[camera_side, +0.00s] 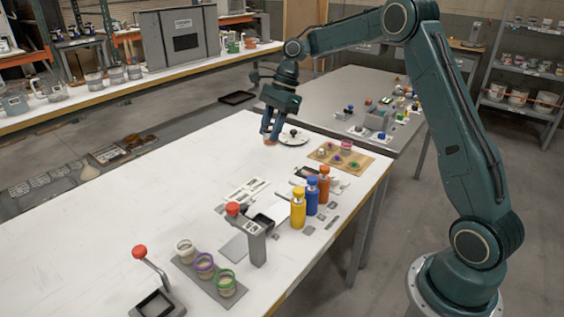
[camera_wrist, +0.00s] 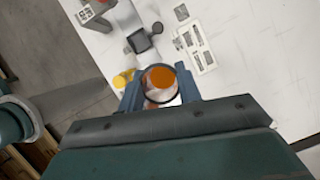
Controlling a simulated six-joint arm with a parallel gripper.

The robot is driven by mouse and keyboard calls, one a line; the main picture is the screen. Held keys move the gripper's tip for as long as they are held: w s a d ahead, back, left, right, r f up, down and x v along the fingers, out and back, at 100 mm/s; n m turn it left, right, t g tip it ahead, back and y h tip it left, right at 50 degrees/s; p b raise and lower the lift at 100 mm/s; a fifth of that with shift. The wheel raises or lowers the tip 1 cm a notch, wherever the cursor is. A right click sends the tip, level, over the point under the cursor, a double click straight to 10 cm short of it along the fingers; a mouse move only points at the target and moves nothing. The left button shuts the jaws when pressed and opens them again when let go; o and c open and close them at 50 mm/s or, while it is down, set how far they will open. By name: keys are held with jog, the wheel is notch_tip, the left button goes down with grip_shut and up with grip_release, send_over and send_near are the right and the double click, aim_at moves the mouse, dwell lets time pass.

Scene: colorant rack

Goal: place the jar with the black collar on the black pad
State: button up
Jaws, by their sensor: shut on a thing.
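My gripper (camera_side: 268,134) hangs low over the far part of the white table. It is shut on a jar (camera_wrist: 161,80) with a dark ring around its top and orange inside, held between the two fingers in the wrist view. In the side view only a small orange-brown bit of the jar (camera_side: 270,142) shows below the fingers. A black square pad (camera_side: 263,220) lies beside a grey stand with a red knob, well toward the camera from my gripper. A dark square (camera_wrist: 138,41) shows beyond the jar in the wrist view; I cannot tell if it is this pad.
Yellow (camera_side: 298,208), blue (camera_side: 312,196) and orange (camera_side: 324,185) bottles stand near the table's right edge. The grey stand (camera_side: 256,240) rises beside the pad. White cards (camera_side: 245,188) lie mid-table. Three jars sit on a grey tray (camera_side: 211,287) in front. The table's left is clear.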

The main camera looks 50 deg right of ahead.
jog(key=d+m+t+h, duration=0.15)
jog(key=d+m, duration=0.45)
jog(key=d, duration=1.4)
jog(key=shift+t+y, duration=0.25)
jog(key=f, duration=1.6)
jog(key=shift+w+f, duration=0.2)
jog(key=shift+w, duration=0.05)
jog(key=shift+f, duration=2.1)
jog(key=shift+f, duration=0.15)
jog(key=o, duration=1)
jog(key=shift+o, duration=0.2)
